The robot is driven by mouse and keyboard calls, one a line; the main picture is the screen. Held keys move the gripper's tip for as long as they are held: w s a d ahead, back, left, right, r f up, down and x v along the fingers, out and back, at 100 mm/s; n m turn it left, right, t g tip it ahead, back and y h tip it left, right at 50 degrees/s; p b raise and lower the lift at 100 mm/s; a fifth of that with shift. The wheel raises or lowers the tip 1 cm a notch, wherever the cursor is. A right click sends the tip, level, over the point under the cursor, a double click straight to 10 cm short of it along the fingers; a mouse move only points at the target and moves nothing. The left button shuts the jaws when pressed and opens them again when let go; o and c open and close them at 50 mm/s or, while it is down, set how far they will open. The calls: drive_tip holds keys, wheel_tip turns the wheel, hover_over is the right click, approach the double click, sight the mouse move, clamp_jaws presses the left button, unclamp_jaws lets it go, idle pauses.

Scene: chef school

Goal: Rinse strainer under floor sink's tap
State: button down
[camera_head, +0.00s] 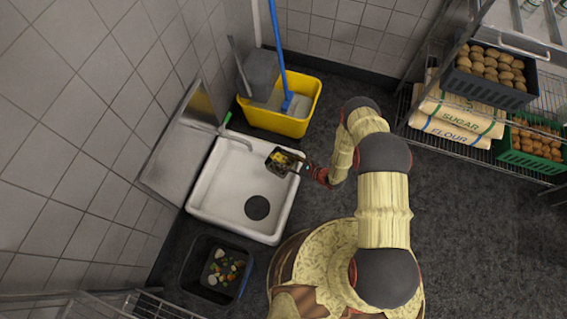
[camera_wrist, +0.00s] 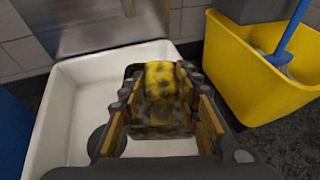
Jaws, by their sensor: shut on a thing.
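The white floor sink (camera_head: 215,190) stands against the tiled wall, with a round dark drain (camera_head: 257,208). My gripper (camera_head: 298,167) is over the sink's right side, shut on a small dark and yellow thing, seemingly the strainer (camera_head: 279,161). In the wrist view the strainer (camera_wrist: 160,85) sits between the fingers above the basin. It is a little right of the tap's end. I see no running water.
A yellow mop bucket (camera_head: 275,122) with a blue handle stands behind the sink. A black bin (camera_head: 197,267) with food scraps is in front. A wire shelf with sugar and flour sacks (camera_head: 455,118) and crates is at the right. The dark floor between is clear.

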drive_tip(key=shift+s+a+f, duration=0.2)
drive_tip(key=shift+s+f, duration=0.15)
drive_tip(key=shift+f, duration=0.1)
drive_tip(key=shift+s+a+f, duration=0.2)
drive_tip(key=shift+s+f, duration=0.1)
drive_tip(key=shift+f, duration=0.15)
drive_tip(key=w+a+f+b, duration=0.1)
drive_tip(key=a+f+b, duration=0.3)
drive_tip(key=f, duration=0.6)
drive_tip(key=w+a+f+b, duration=0.2)
drive_tip(key=a+f+b, duration=0.2)
drive_tip(key=f, duration=0.6)
drive_tip(key=shift+a, duration=0.65)
drive_tip(key=shift+w, duration=0.1)
drive_tip(key=c, duration=1.3)
unclamp_jaws()
drive_tip(key=shift+c, duration=0.2)
drive_tip(key=shift+o, duration=0.6)
drive_tip(key=shift+d+r, duration=0.1)
drive_tip(key=v, duration=1.1)
drive_tip(key=shift+s+d, duration=0.3)
drive_tip(key=shift+s, duration=0.05)
